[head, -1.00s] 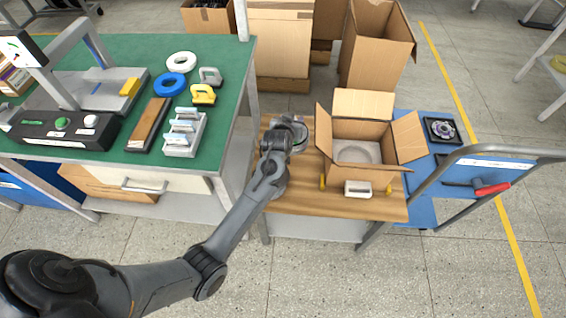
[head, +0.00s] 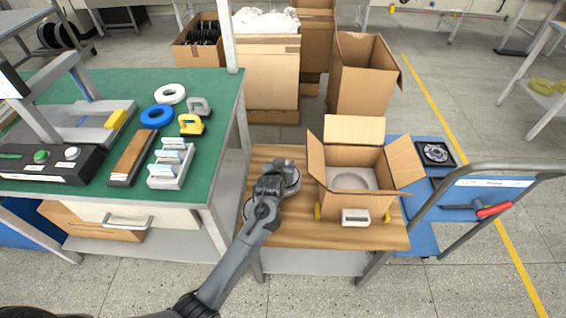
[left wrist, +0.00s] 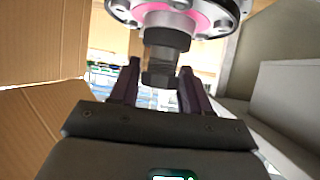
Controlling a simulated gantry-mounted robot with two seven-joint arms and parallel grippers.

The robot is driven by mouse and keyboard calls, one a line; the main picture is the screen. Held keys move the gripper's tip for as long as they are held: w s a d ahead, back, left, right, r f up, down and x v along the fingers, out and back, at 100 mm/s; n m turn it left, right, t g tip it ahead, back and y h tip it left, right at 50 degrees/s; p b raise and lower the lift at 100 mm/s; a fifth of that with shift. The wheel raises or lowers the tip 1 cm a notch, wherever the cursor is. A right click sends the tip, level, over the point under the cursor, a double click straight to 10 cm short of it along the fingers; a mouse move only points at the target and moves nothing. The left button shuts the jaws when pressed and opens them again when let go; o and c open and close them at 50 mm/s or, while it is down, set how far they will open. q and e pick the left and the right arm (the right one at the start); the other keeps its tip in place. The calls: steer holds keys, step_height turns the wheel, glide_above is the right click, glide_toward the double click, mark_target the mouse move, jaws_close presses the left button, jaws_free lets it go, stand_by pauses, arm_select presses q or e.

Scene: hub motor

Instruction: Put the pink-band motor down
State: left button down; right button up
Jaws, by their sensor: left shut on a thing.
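The pink-band motor (left wrist: 180,12) shows at the top of the left wrist view, with its pink ring, metal flange and a dark axle with a nut below. My left gripper (left wrist: 158,82) has its fingers on either side of this axle and is shut on it. In the head view my left gripper (head: 283,168) is over the wooden table, just left of the open carton. A grey round body (head: 292,180) shows beside it, mostly hidden by the wrist. Its pink band cannot be seen there. My right gripper is not in view.
The open carton (head: 350,204) holds a pale insert with a round recess. The wooden table (head: 300,232) is bare at the front. A green bench (head: 212,130) stands left, and a blue cart (head: 420,240) with a boxed part (head: 435,153) and red-handled tool (head: 490,211) stands right.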

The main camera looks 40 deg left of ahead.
arm_select(q)
step_height(320, 180, down, 2)
steer(key=shift+f+b, duration=0.1)
steer(key=shift+b, duration=0.35)
steer(key=c, duration=0.8)
jaws_free()
steer(key=shift+f, duration=0.3)
steer(key=o, duration=0.3)
steer(key=shift+r, duration=0.1)
